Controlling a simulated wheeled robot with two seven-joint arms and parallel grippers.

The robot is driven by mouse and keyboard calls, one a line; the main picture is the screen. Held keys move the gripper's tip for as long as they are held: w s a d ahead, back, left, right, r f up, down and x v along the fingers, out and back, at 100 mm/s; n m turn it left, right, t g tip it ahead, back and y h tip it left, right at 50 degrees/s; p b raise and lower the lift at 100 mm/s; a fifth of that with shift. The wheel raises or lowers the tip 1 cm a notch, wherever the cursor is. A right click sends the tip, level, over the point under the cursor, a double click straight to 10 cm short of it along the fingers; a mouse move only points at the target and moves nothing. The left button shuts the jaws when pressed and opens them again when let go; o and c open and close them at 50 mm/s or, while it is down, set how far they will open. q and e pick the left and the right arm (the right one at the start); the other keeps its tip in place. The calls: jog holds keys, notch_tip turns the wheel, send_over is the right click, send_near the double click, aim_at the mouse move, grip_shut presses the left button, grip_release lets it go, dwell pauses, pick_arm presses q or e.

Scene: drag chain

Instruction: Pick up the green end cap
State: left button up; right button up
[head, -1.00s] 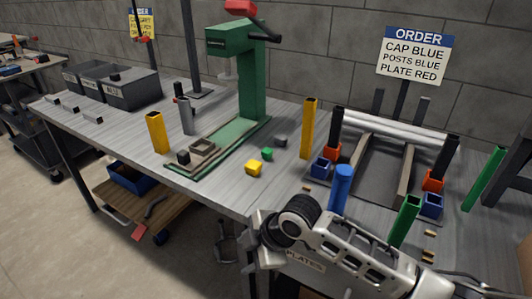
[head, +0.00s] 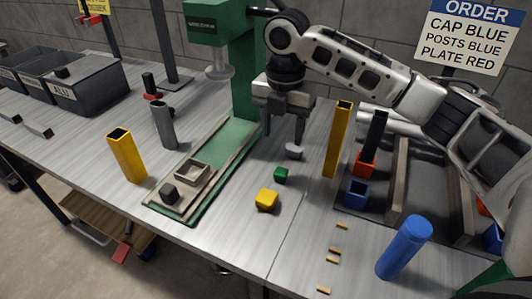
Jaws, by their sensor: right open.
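The green end cap (head: 281,175) is a small green block on the grey table (head: 240,235), between the yellow end cap (head: 266,199) and a grey end cap (head: 294,151). My right gripper (head: 284,135) hangs above the table behind the green cap, fingers pointing down and open. It is apart from the green cap, with the grey cap close to its right finger. My left gripper is not in view.
A green press (head: 240,80) with a fixture (head: 193,172) stands left of the caps. A tall yellow post (head: 338,140) stands close to the right. A blue post (head: 404,247) and small tan pieces (head: 334,256) are nearer the front. Bare table lies in front of the caps.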

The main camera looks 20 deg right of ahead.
send_over(281, 171)
notch_tip(281, 171, down, 6)
jog(key=shift+f, duration=2.8)
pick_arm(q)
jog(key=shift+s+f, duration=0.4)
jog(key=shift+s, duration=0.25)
pick_arm(e)
jog(key=shift+c, duration=0.3)
jog(key=c, duration=1)
